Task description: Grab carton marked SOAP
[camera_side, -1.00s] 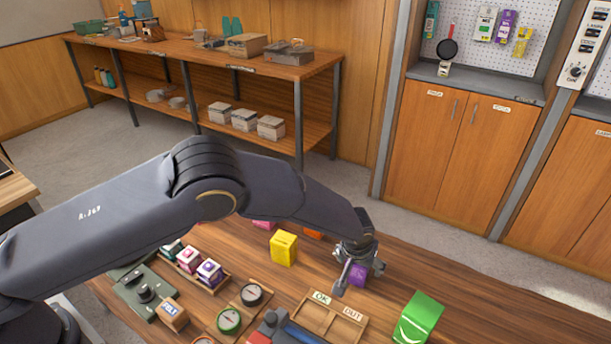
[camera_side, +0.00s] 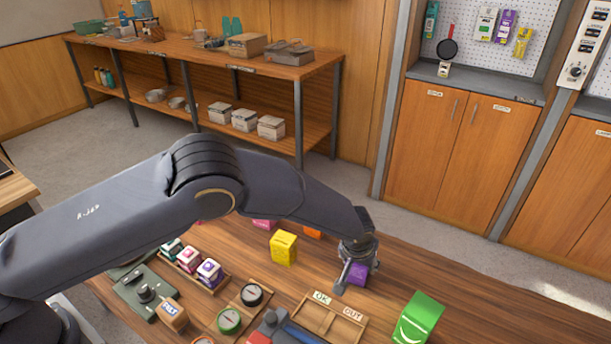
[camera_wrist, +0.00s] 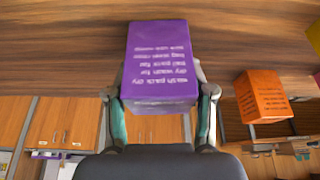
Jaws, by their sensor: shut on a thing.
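A purple carton (camera_side: 357,274) stands on the wooden bench, partly hidden by my gripper (camera_side: 356,276) in the side view. In the wrist view the purple carton (camera_wrist: 158,55) fills the space between the fingers of my gripper (camera_wrist: 162,103), with one finger against each side. Lines of small white print show upside down on its face. I cannot read the word SOAP on any carton. My gripper is shut on the purple carton, which appears to be at bench level.
A yellow carton (camera_side: 283,248) and an orange carton (camera_side: 312,233) stand to the left and behind. A green carton (camera_side: 417,318) stands at right. A wooden tray with OK and OUT labels (camera_side: 328,318) lies in front.

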